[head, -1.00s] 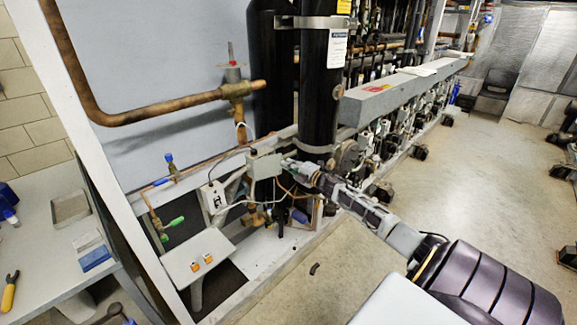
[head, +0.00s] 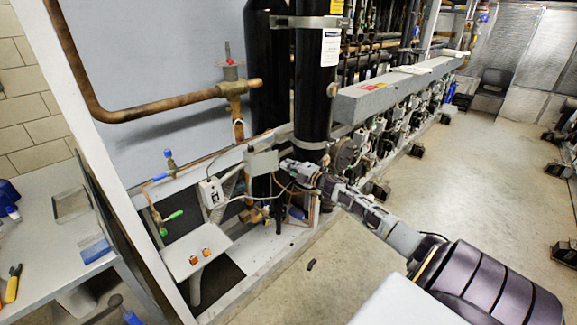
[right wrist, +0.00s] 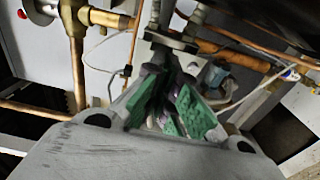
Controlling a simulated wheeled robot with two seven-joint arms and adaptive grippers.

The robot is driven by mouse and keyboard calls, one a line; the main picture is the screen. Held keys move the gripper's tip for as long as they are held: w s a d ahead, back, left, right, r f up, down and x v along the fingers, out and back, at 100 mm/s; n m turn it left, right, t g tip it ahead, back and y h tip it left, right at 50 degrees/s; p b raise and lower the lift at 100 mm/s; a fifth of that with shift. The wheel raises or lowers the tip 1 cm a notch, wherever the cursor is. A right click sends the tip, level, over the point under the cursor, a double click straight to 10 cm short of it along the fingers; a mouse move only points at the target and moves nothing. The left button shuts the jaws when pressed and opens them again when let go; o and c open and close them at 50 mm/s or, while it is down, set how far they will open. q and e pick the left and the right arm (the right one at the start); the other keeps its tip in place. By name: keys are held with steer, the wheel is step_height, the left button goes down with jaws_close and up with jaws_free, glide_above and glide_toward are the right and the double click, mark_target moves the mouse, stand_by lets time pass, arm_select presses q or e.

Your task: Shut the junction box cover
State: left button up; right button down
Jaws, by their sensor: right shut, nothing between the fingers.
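A small grey box (head: 262,163), which looks like the junction box, is fixed to the rack's lower rail, left of the black vertical cylinder. I cannot make out its cover apart from its body or how far the cover stands open. My right gripper (head: 288,165) reaches in from the lower right, with its tip close to the box's right side; I cannot tell whether they touch. In the right wrist view, its green-padded fingers (right wrist: 178,108) are shut with nothing held, pointing at grey fittings and pipes. My left gripper is not in view.
Copper pipes (head: 170,110), loose wires and the black cylinder (head: 316,85) crowd the space around the gripper.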

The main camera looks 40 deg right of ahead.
arm_select(q)
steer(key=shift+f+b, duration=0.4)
steer(key=shift+b, duration=0.05)
arm_select(e)
steer(key=s+d, duration=0.5)
steer(key=s, duration=0.4)
stand_by(0.6)
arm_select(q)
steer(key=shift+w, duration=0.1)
arm_select(e)
steer(key=shift+s, duration=0.1)
